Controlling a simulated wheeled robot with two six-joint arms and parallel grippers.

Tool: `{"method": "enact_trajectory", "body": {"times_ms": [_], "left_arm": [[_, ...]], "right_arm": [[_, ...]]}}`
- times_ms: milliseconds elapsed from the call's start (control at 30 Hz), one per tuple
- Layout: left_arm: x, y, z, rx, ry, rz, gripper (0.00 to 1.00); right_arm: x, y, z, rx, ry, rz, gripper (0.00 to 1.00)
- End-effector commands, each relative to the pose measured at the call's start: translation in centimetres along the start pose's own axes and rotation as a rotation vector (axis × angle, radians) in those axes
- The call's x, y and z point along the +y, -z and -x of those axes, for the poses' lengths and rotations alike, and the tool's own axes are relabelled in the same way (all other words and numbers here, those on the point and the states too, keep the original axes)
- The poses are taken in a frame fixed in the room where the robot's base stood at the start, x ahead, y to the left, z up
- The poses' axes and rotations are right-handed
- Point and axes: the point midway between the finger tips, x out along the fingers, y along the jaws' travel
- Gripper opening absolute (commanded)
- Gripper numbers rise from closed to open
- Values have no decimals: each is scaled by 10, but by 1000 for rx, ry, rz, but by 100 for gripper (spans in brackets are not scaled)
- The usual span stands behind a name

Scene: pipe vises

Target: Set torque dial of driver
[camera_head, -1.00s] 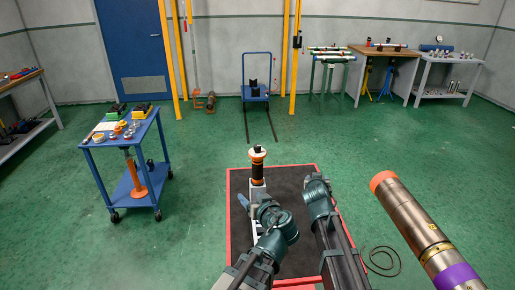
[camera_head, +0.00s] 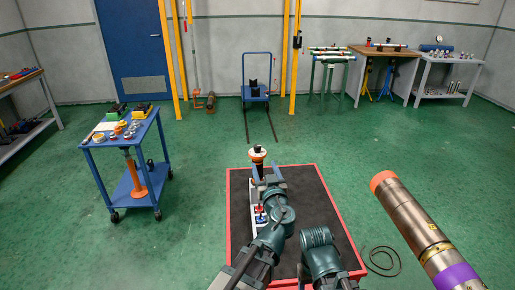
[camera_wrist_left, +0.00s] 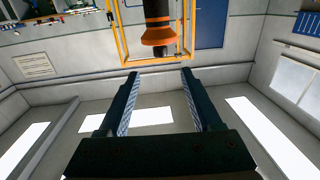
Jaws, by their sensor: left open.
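The driver (camera_head: 258,154) stands upright, with an orange band and black parts under a pale top, near the far end of the black mat. My left gripper (camera_head: 266,169) is open just in front of it and covers its lower part in the head view. In the left wrist view, which is upside down, the driver's black and orange body (camera_wrist_left: 158,28) lies beyond the tips of the open left gripper (camera_wrist_left: 158,72), with nothing between the fingers. The dial's setting is too small to read. My right gripper is not in view; only part of that arm shows.
A white fixture (camera_head: 254,220) with red and blue parts stands beside my left arm. A red-edged black mat (camera_head: 312,200) lies underneath. A large metal cylinder (camera_head: 410,215) with an orange end is at right. A blue cart (camera_head: 130,180) stands at left, with clear green floor around.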

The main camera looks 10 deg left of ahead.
Motion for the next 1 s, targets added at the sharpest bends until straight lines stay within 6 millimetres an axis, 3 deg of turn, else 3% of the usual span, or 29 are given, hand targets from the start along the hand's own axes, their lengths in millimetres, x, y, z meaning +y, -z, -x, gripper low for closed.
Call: {"method": "enact_trajectory", "body": {"times_ms": [300, 500, 700, 1000], "left_arm": [[1, 0, -67, -1, 4, 0, 66], [1, 0, -102, -1, 2, 0, 66], [0, 0, -122, -1, 2, 0, 66], [0, 0, -128, -1, 0, 0, 66]], "right_arm": [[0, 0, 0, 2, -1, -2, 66], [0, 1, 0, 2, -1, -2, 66], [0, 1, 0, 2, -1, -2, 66], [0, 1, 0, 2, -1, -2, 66]]}}
